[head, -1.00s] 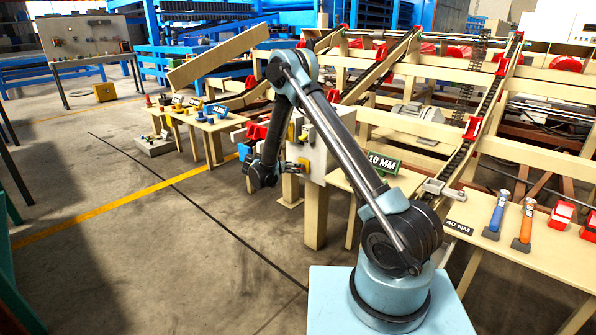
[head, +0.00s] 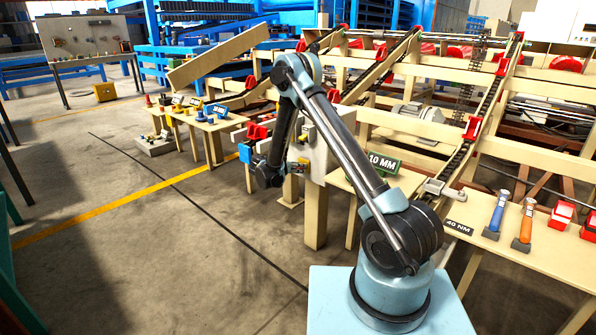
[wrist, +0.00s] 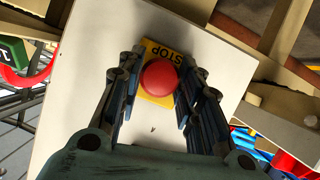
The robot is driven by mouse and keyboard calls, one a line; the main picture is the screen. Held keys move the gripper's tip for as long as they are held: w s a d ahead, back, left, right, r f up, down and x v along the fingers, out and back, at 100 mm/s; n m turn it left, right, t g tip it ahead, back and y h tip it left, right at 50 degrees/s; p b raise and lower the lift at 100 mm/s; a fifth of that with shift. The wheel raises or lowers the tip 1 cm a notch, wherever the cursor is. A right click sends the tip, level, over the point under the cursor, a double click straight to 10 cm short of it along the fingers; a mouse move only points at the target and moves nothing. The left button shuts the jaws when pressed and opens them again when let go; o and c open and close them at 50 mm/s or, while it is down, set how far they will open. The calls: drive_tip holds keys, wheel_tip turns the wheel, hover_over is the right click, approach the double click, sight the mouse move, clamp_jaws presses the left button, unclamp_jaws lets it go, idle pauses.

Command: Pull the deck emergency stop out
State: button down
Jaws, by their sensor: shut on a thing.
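The emergency stop is a round red mushroom button (wrist: 159,78) on a yellow plate (wrist: 160,49) marked STOP, mounted on a pale panel (wrist: 80,105) in the wrist view. My gripper (wrist: 160,85) has one finger on each side of the red button and is shut on it. In the head view my gripper (head: 298,167) is small, at the left face of the pale box (head: 318,140) on a wooden post. There the button itself is hidden by my arm and gripper.
A low table (head: 205,124) with several small items stands left of the box. A bench with screwdriver-like tools (head: 525,222) and a 40 NM sign (head: 459,228) lies at right. A green 10 MM sign (head: 384,162) stands close to my arm. The floor (head: 130,250) at left is clear.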

drive_tip(key=shift+s+a, duration=0.4)
drive_tip(key=shift+s, duration=0.05)
drive_tip(key=c, duration=1.1)
unclamp_jaws()
drive_tip(key=v, duration=1.2)
